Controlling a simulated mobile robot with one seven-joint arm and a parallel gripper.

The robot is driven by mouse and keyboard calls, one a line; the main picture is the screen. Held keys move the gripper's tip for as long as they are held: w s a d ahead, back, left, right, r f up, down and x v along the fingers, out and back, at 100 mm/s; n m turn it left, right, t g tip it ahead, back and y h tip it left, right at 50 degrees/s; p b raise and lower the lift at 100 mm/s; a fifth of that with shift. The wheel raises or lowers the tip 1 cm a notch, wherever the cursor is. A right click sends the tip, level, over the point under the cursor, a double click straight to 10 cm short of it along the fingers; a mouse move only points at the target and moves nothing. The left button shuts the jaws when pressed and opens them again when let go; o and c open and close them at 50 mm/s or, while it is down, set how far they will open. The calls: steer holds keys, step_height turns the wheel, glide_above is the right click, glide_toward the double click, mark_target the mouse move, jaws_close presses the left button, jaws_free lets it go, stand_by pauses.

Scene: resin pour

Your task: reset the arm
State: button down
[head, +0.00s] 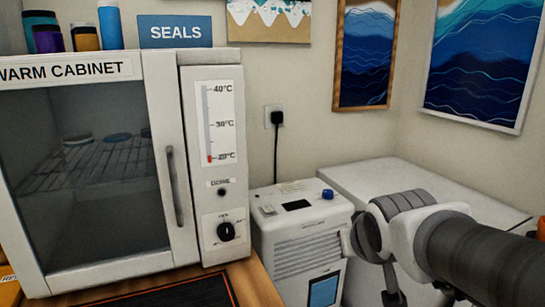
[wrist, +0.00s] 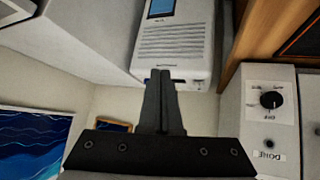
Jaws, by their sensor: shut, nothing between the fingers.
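My gripper (wrist: 161,76) is shut and empty, its two fingers together in the wrist view. In the head view my arm reaches in from the right edge; the gripper's fingertips cannot be made out there. In the wrist view the fingers overlap the edge of a white vented unit (wrist: 178,40); I cannot tell if they touch it. The same white unit (head: 300,235) stands right of the warm cabinet (head: 165,150) in the head view, with my arm in front of its right side.
The warm cabinet's glass door is shut, with a dial (head: 226,231) and temperature scale beside it. A dark mat (head: 170,296) lies on the wooden bench. A large white box (head: 380,180) fills the corner. A plug (head: 277,117) sits in the wall; wave pictures hang above.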

steer(key=s+f+g, duration=0.2)
steer(key=s+g, duration=0.1)
steer(key=s, duration=1)
step_height(320, 180, up, 17)
steer(key=s+p, duration=0.1)
steer(key=p, duration=1.6)
steer(key=shift+a+f+y, duration=0.2)
steer(key=shift+a+y, duration=0.05)
steer(key=shift+y, duration=0.05)
